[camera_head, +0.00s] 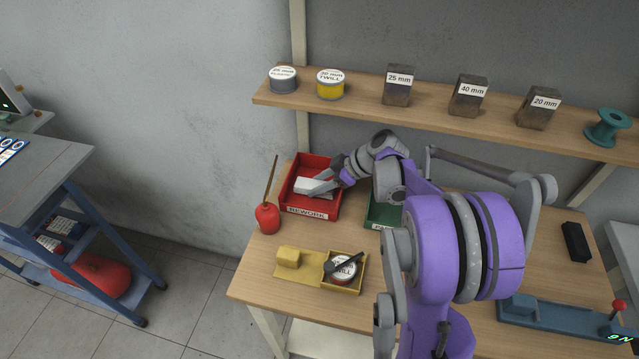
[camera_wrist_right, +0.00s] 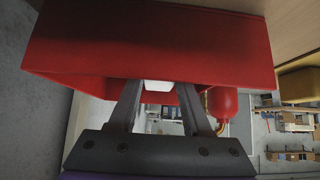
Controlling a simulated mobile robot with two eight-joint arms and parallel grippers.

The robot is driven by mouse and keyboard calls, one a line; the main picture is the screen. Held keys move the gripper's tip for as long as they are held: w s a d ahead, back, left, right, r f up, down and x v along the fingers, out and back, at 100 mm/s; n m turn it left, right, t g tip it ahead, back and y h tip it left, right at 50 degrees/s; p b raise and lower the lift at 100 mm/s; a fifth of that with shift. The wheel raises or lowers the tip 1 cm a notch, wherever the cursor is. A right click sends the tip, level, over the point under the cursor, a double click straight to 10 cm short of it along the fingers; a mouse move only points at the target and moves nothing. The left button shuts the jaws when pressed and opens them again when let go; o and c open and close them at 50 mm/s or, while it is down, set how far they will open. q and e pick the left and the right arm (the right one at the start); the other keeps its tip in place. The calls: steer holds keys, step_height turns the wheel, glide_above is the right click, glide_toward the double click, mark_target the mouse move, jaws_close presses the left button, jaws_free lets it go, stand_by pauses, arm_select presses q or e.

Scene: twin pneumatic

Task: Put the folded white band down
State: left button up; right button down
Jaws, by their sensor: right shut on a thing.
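The folded white band (camera_head: 312,184) is a small pale block in the red tray labelled REWORK (camera_head: 308,212). My right gripper (camera_head: 318,187) reaches into this tray from the right and is shut on the band. In the right wrist view a white end of the band (camera_wrist_right: 158,86) shows between the fingertips (camera_wrist_right: 158,92), beside the red tray wall (camera_wrist_right: 150,45). I cannot tell whether the band touches the tray floor. My left gripper is not in view.
A red oil can (camera_head: 267,217) with a tall spout stands just left of the tray. A green tray (camera_head: 380,212) is at its right, partly hidden by my arm. A yellow tray (camera_head: 310,268) with a labelled tin lies in front. A shelf (camera_head: 430,103) runs above.

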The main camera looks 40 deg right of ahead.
steer(key=shift+w+d+f, duration=0.3)
steer(key=shift+d+f, duration=0.1)
steer(key=shift+f, duration=0.05)
steer(key=shift+a, duration=0.1)
steer(key=shift+c, duration=1.7)
jaws_free()
steer(key=shift+s+r, duration=0.15)
steer(key=shift+r, duration=0.1)
steer(key=v, duration=0.7)
steer(key=shift+s+f, duration=0.1)
